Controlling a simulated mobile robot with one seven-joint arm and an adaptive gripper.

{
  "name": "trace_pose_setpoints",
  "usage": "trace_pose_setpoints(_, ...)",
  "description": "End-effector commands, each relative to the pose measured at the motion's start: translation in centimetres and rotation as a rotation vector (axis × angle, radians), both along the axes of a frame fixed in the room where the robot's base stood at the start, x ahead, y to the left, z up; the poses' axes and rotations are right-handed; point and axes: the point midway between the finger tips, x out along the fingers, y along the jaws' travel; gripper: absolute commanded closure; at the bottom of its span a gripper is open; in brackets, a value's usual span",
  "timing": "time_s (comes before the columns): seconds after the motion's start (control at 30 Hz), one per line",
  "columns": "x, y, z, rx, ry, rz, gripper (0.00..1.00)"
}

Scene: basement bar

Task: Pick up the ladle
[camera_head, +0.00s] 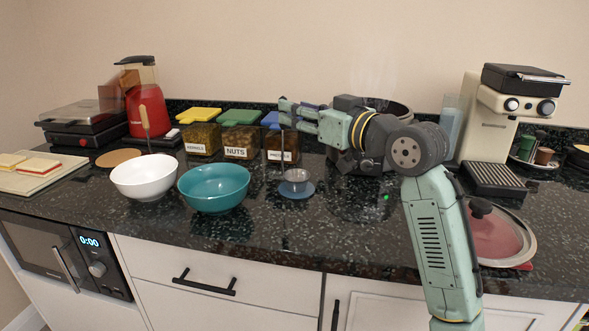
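A long-handled utensil that may be the ladle (146,122) stands tilted in the white bowl (144,181). It has a wooden grip and a thin dark stem; its lower end is hidden inside the bowl. My gripper (284,111) is above the counter, right of this utensil and apart from it, pointing left. Its fingers are seen from the side and small, so I cannot tell if they are open or shut. A thin upright rod (283,150) shows just below the fingertips, above a small clear cup-like thing (296,176) on a blue disc (297,190). I cannot tell if these join.
A teal bowl (214,190) sits right of the white bowl. Lidded jars (241,139) stand behind, with a red blender (146,108) to their left. A lidded pan (495,237) and a coffee machine (495,122) are at right. The counter's front middle (330,232) is clear.

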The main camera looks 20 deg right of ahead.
Motion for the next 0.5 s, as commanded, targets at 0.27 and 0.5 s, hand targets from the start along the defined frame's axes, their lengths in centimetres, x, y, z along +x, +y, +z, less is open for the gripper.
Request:
trace_pose_setpoints(0.27, 2.7, 0.7, 0.2, -0.003, 0.002, -0.002, 0.62)
trace_pose_setpoints(0.5, 5.4, 1.5, -0.2, -0.002, -0.001, -0.003, 0.62)
